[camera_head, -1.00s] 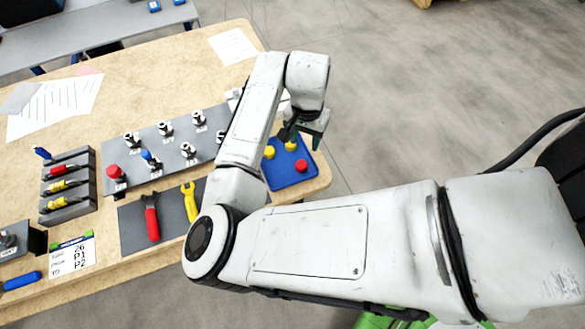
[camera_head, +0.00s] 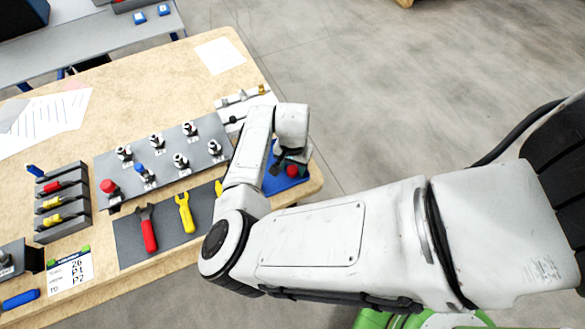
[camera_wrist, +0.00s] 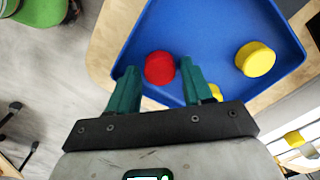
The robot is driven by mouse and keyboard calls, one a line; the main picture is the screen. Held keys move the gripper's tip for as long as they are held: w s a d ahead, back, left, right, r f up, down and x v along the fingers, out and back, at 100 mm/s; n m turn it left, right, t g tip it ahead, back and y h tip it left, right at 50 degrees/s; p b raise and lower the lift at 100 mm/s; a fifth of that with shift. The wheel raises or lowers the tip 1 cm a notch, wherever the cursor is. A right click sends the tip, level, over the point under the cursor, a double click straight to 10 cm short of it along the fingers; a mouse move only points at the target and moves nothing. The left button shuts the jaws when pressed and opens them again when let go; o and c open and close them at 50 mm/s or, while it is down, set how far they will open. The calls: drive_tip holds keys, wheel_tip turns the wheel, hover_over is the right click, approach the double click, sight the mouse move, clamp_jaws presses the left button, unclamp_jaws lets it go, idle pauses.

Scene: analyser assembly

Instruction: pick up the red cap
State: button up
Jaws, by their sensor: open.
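The red cap (camera_wrist: 159,68) lies in the blue tray (camera_wrist: 205,25), near the tray's edge. It also shows in the head view (camera_head: 292,171), next to my gripper. My gripper (camera_wrist: 157,80) is open, with its two green fingers apart and the red cap between or just beyond their tips in the wrist view. I cannot tell how far above the tray the fingertips are. In the head view my arm hides much of the blue tray (camera_head: 283,186).
A yellow cap (camera_wrist: 255,59) lies in the tray right of the red cap. Another yellow cap (camera_wrist: 216,92) is partly hidden by the right finger. A grey plate (camera_head: 205,136) with fittings, and red-handled (camera_head: 149,234) and yellow-handled (camera_head: 185,213) tools, lie left of my arm.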

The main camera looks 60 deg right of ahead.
drive_tip(key=c, duration=0.8)
drive_tip(key=shift+o, duration=0.2)
drive_tip(key=shift+r, duration=0.15)
